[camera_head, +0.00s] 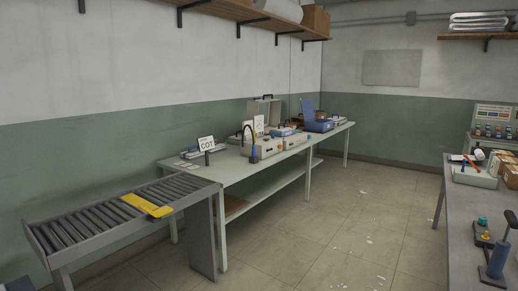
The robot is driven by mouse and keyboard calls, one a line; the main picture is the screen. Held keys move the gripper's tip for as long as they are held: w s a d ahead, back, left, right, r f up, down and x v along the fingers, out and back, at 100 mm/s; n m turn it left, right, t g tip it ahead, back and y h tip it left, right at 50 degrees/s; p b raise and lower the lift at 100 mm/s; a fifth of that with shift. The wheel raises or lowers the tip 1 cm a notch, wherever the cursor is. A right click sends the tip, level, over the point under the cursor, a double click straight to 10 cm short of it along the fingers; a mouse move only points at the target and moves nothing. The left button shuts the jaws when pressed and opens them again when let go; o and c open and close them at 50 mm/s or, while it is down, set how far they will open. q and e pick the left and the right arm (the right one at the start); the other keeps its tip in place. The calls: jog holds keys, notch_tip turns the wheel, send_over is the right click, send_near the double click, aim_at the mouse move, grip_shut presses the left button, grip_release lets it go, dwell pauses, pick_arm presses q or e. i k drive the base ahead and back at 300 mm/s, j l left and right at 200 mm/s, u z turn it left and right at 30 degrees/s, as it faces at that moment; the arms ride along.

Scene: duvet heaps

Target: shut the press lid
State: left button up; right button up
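A pale beige machine (262,146) stands on the long green table against the left wall. A pale upright panel with a dark handle on top (264,110) rises behind it, like a raised lid. Farther along the table is a blue case (320,125) with its blue lid (306,108) standing up. Both are small and far off, and I cannot tell for sure which one is the press. Neither of my grippers is in view.
A roller conveyor (95,218) with a yellow piece (147,205) stands at front left, beside the green table (205,180). A grey bench (470,225) with tools and boxes runs along the right. The floor (325,220) between is open, with small white scraps.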

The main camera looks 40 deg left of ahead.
aim_at(274, 112)
jog(key=i+j+u, duration=0.15)
jog(key=i+j, duration=0.3)
jog(key=i+j+u, duration=0.15)
jog(key=i+j, duration=0.2)
jog(key=i, duration=0.25)
jog(key=i+j+u, duration=0.15)
jog(key=i+j, duration=0.2)
jog(key=i, duration=0.2)
jog(key=i+j+u, duration=0.15)
jog(key=i, duration=0.4)
jog(key=i+j+u, duration=0.15)
jog(key=i, duration=0.4)
jog(key=i+j+u, duration=0.15)
jog(key=i, duration=0.45)
jog(key=i+l+u, duration=0.2)
jog(key=i+l, duration=0.15)
jog(key=i, duration=0.15)
jog(key=i+l+u, duration=0.1)
jog(key=l, duration=0.3)
jog(key=i+l, duration=0.15)
jog(key=l, duration=0.3)
jog(key=i+l+u, duration=0.15)
jog(key=l, duration=0.3)
jog(key=i+l, duration=0.1)
jog(key=l, duration=0.3)
jog(key=i+l+u, duration=0.15)
jog(key=l, duration=0.3)
